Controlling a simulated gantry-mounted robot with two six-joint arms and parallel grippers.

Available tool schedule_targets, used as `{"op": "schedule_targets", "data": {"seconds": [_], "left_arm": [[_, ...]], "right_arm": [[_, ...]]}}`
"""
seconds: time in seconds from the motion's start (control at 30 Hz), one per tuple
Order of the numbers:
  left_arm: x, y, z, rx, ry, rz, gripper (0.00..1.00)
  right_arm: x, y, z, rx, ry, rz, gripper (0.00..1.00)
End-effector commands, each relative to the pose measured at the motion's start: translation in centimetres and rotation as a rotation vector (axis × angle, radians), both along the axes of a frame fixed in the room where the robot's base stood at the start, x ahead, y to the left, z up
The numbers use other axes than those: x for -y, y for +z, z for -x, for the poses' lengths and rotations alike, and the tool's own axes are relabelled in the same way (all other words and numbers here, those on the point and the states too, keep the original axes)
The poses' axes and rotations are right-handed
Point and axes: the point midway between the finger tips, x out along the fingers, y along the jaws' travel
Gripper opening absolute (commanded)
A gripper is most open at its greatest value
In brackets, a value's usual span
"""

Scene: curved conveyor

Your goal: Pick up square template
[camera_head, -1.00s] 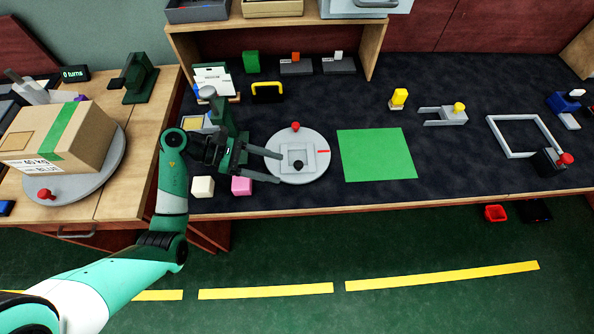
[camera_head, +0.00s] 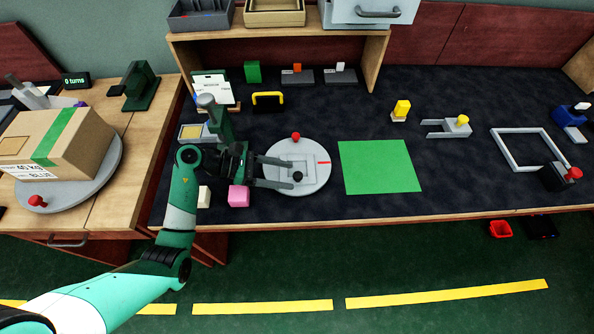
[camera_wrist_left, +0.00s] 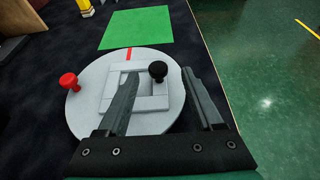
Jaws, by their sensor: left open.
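The square template (camera_head: 281,170) is a pale grey square frame with a black knob (camera_head: 298,176), lying on a round light-grey disc (camera_head: 313,151). In the left wrist view the frame (camera_wrist_left: 151,103) and black knob (camera_wrist_left: 158,70) show clearly. My left gripper (camera_head: 289,175) is open and empty. It reaches over the disc from the left. In the left wrist view one finger crosses over the frame and the other lies right of the knob, so the knob appears between them. Exact height above the frame is unclear. My right gripper is not in view.
A red knob (camera_head: 295,137) stands at the disc's back edge. Pink (camera_head: 238,196) and white (camera_head: 204,197) blocks sit near the left gripper. A flat green square (camera_head: 380,167) lies right of the disc. A larger open frame (camera_head: 512,163) is at far right.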

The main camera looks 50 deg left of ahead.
Motion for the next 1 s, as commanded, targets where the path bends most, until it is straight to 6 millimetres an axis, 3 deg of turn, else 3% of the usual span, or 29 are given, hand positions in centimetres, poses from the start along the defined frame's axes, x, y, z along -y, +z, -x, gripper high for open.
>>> {"op": "schedule_targets", "data": {"seconds": [0.1, 0.23, 0.47, 0.87, 1.0], "left_arm": [[1.2, -1.3, -1.8, 0.001, -0.006, -0.001, 0.68], [2.2, -1.6, -3.0, 0.001, -0.005, -0.001, 0.68], [2.4, -1.5, -3.2, 0.000, -0.001, 0.000, 0.68], [2.4, -1.5, -3.2, 0.000, -0.002, 0.000, 0.00], [2.4, -1.5, -3.2, 0.000, -0.001, 0.000, 0.00]], "right_arm": [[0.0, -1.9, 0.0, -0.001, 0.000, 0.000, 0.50], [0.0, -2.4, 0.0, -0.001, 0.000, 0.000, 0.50], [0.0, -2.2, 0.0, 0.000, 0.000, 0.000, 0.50], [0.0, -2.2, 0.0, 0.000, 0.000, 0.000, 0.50], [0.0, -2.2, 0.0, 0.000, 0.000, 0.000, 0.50]]}}
